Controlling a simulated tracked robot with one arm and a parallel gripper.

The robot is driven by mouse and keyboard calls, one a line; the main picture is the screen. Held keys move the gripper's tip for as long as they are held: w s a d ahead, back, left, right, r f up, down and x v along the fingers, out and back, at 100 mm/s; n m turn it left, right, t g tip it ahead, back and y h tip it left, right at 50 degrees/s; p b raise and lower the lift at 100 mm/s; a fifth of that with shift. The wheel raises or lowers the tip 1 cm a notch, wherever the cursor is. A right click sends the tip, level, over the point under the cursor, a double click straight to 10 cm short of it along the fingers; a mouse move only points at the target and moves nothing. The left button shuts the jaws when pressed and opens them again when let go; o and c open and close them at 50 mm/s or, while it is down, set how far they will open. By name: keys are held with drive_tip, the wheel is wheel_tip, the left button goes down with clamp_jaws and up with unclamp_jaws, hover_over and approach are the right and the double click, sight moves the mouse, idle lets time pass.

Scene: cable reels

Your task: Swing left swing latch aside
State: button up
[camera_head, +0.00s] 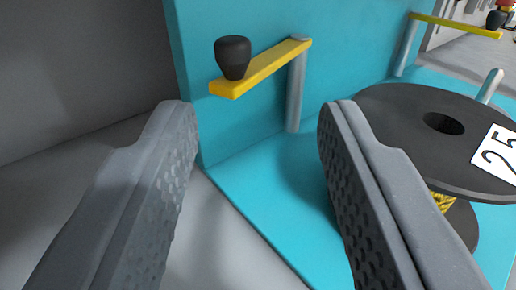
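The left swing latch (262,68) is a yellow bar with a black knob (233,58) at its left end. Its right end sits on top of a grey upright post (296,90) in front of a teal panel. My gripper (258,112) is open, with its two grey fingers spread wide and nothing between them. The latch lies ahead of the fingertips and above them in the picture, and appears apart from them. The knob shows between the two fingers, nearer the left one.
A black-flanged cable reel (400,120) with yellow cable and a label reading "25" stands at right, partly behind my right finger. A second yellow latch (455,25) on a post is at upper right. The teal base plate (265,215) is bare between the fingers. Grey floor lies left.

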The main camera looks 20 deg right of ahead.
drive_tip(key=shift+b+v, duration=2.15)
drive_tip(key=shift+v, duration=0.15)
